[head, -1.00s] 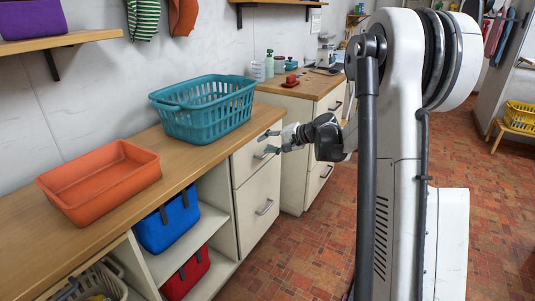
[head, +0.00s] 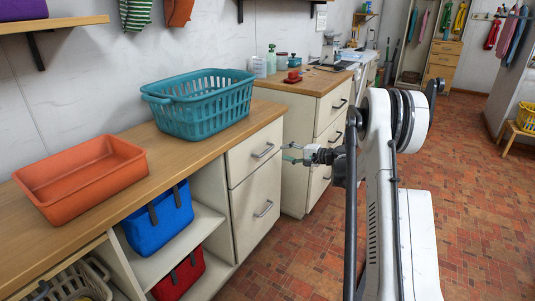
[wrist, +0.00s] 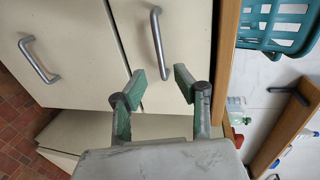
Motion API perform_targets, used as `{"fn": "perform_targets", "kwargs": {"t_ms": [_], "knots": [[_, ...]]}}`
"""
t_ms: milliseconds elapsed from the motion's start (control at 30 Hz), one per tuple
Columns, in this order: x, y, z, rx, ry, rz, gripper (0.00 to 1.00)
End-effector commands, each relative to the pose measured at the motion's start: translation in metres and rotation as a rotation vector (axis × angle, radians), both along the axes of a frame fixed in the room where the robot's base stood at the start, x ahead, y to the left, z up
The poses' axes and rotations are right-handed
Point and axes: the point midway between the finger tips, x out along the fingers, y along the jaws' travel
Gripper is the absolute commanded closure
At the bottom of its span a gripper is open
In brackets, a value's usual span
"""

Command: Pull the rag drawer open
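The cabinet under the counter has two stacked drawers, both shut, with no label that I can see to tell which is the rag drawer. The upper drawer (head: 245,157) has a grey bar handle (head: 262,150); the lower drawer (head: 248,213) has a similar handle (head: 263,209). In the wrist view the upper handle (wrist: 157,43) lies ahead of the fingers, and the lower handle (wrist: 38,60) is at left. My gripper (head: 287,153) is open and empty, just out from the upper drawer front and apart from its handle. Its green-padded fingers (wrist: 160,85) show clearly apart.
A teal basket (head: 204,104) and an orange tray (head: 85,174) stand on the wooden counter (head: 135,196). Open shelves at left hold a blue bin (head: 157,219) and a red bin (head: 181,277). Another drawer cabinet (head: 313,117) stands behind my gripper. The tiled floor in front is clear.

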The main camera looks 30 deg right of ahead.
Motion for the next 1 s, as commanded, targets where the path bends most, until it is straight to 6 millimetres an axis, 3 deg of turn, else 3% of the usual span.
{"fn": "perform_targets", "kwargs": {"t_ms": [300, 500, 1000], "knots": [[0.05, 0.032, -0.015, 0.001, 0.0, 0.003, 0.71], [0.072, 0.045, -0.02, 0.0, 0.0, 0.002, 0.71], [0.082, 0.051, -0.02, -0.001, 0.001, 0.0, 0.73]]}}
